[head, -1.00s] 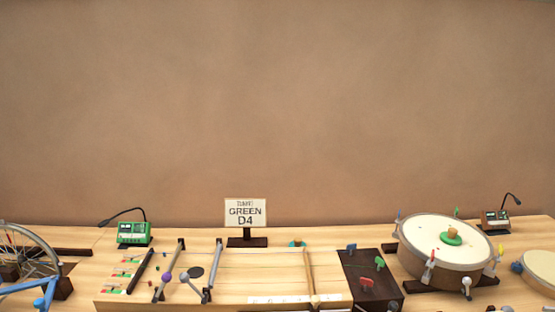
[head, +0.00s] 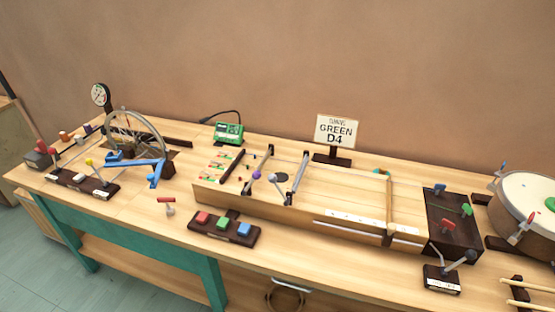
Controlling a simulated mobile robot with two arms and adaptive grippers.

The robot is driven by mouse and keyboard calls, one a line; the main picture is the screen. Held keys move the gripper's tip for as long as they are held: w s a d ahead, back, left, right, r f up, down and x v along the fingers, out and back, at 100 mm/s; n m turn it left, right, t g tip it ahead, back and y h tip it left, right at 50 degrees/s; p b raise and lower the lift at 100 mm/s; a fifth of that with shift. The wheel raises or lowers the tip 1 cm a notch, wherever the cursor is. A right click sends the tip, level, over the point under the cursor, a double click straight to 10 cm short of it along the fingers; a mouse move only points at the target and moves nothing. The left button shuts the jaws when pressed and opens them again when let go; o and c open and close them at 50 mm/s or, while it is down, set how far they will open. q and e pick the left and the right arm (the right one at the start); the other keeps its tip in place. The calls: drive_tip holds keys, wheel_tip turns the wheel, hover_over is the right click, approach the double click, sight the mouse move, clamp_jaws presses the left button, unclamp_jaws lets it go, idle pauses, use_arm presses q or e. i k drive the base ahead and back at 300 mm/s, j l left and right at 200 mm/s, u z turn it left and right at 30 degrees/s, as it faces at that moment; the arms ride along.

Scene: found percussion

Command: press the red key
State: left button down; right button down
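The red key (head: 203,218) is the left one of three coloured keys on a dark base (head: 214,231) near the table's front edge. A green key (head: 223,223) is in the middle and a blue key (head: 244,230) is on the right. Nothing covers the red key. Neither of my grippers shows in the head view.
Behind the keys stands a long wooden string box (head: 330,205). A drum (head: 530,195) stands at the right. A sign reading "GREEN D4" (head: 338,130) stands at the back.

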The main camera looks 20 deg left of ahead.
sight(203, 217)
drive_tip(key=u, duration=1.25)
drive_tip(key=i+j, duration=0.55)
drive_tip(key=j, duration=0.15)
drive_tip(key=i+j, duration=0.6)
drive_tip(key=z, duration=1.15)
